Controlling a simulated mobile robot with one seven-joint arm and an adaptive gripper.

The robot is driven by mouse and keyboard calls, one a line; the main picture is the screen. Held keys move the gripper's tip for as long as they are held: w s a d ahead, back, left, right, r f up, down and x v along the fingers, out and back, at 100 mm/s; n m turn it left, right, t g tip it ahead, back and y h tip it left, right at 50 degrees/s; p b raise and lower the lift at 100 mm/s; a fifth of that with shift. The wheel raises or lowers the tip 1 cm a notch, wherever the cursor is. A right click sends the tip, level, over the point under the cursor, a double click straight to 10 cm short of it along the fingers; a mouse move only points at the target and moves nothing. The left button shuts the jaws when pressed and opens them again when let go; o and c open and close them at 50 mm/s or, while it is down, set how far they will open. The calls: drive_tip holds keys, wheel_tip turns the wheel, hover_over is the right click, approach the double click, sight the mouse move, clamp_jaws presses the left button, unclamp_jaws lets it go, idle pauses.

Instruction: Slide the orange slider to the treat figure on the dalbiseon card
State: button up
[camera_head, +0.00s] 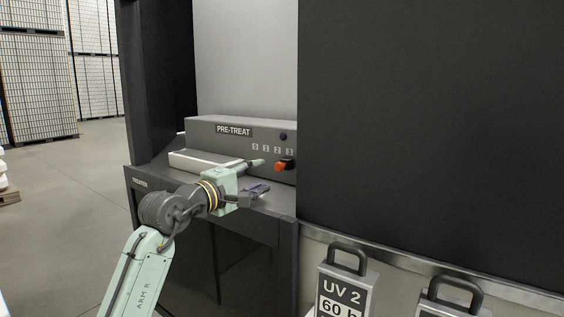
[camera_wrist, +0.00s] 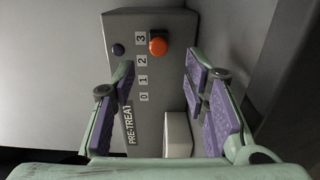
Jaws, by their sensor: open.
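The orange slider knob (camera_head: 281,167) sits on the front of the grey PRE-TREAT box (camera_head: 205,135), below the printed 2 and 3. In the wrist view the orange knob (camera_wrist: 158,46) is beside the 3, on its side towards the 2; its exact setting is hard to tell. My gripper (camera_head: 264,177) is open and empty, in front of the box and a little left of the knob. In the wrist view my gripper's (camera_wrist: 160,72) purple-padded fingers stand apart, with the knob beyond them, untouched. No dalbiseon card is recognisable in either view.
A pale tray-like block (camera_head: 200,160) lies on the TREATER bench (camera_head: 150,184), left of my gripper. A dark panel (camera_head: 430,120) stands close on the right. A dark round button (camera_head: 283,136) is above the numbers. Grey UV 2 tags (camera_head: 346,282) are at lower right.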

sight(278, 168)
drive_tip(key=p+x, duration=0.2)
drive_tip(key=x, duration=0.6)
drive_tip(key=shift+w+d+r+p, duration=0.15)
drive_tip(key=shift+w+p, duration=0.05)
drive_tip(key=shift+p, duration=0.15)
drive_tip(key=shift+w+d, duration=0.3)
drive_tip(key=shift+w, duration=0.1)
clamp_jaws()
